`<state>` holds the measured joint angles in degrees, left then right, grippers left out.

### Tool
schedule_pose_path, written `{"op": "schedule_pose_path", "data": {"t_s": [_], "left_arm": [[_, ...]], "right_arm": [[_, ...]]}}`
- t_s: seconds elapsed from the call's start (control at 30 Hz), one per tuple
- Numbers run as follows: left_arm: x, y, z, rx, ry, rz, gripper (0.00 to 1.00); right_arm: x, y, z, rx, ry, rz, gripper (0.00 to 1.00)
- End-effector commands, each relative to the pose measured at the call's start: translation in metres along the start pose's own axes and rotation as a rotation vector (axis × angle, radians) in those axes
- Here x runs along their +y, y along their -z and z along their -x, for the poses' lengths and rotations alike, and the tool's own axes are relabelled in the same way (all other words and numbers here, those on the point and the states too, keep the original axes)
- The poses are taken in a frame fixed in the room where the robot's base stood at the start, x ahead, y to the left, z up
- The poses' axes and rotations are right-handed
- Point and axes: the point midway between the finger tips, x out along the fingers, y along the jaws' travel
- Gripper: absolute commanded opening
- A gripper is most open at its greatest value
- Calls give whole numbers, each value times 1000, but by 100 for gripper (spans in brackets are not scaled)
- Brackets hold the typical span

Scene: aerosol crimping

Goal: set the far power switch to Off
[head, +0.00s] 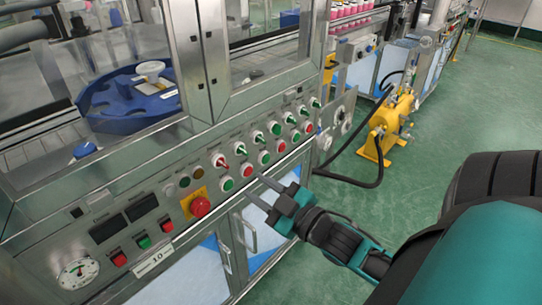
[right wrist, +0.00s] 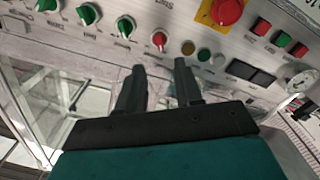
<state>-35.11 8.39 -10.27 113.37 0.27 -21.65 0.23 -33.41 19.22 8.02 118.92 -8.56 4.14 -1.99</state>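A row of rotary switches runs along the steel control panel in the head view, from a red-handled switch (head: 219,160) at the near end to a green-handled switch (head: 315,102) at the far end. Their labels are too small to read, so I cannot tell which is the far power switch. My right gripper (head: 263,192) is open and empty, apart from the panel front, below the row. In the right wrist view its fingertips (right wrist: 160,66) are spread below the red-handled switch (right wrist: 160,40), with a green-handled switch (right wrist: 125,26) beside it. My left gripper is out of view.
Green and red push buttons (head: 264,158) sit below the switches. A red emergency stop (head: 200,206) on a yellow plate lies nearer. A cabinet handle (head: 247,233) juts out below. A yellow pump unit (head: 388,125) with a black hose stands on the green floor.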

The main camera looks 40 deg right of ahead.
Motion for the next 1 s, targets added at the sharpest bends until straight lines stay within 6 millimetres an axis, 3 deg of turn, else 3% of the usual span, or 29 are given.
{"op": "schedule_pose_path", "data": {"t_s": [0.1, 0.3, 0.9, 1.0], "left_arm": [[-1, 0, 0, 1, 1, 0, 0], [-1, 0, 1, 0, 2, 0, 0], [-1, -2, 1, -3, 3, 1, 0], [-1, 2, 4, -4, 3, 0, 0]], "right_arm": [[0, 0, 15, -2, 0, -1, 35], [0, 0, 26, -1, 0, 0, 35], [0, 0, 27, -3, 0, -3, 35], [-15, -8, 27, -60, 18, -58, 35]]}}
